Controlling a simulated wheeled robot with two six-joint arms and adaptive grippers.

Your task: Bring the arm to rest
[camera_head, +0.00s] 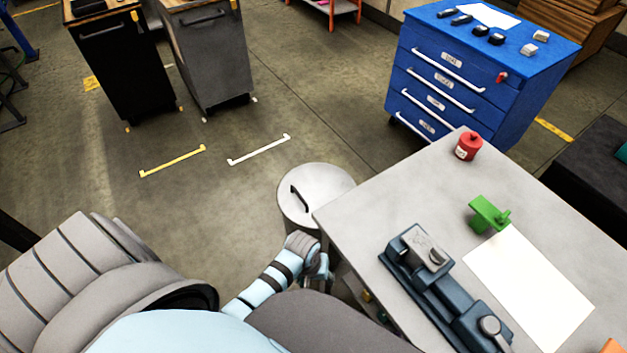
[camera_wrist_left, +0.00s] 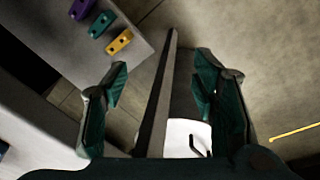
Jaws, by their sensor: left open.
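My left arm comes in low in the head view, and its gripper (camera_head: 318,268) is small and partly hidden there, beside the table's left edge and just below the round lidded bin (camera_head: 325,182). In the left wrist view the two teal fingers of the gripper (camera_wrist_left: 163,85) stand wide apart with nothing held between them. A long dark bar runs behind the gap between the fingers. My right gripper is not in view.
The grey table (camera_head: 375,195) holds a blue-grey clamp device (camera_head: 440,290), a white sheet (camera_head: 530,285), a green part (camera_head: 488,213) and a red pot (camera_head: 468,146). A blue drawer cabinet (camera_head: 450,75) and two carts stand behind. Open floor lies left of the bin.

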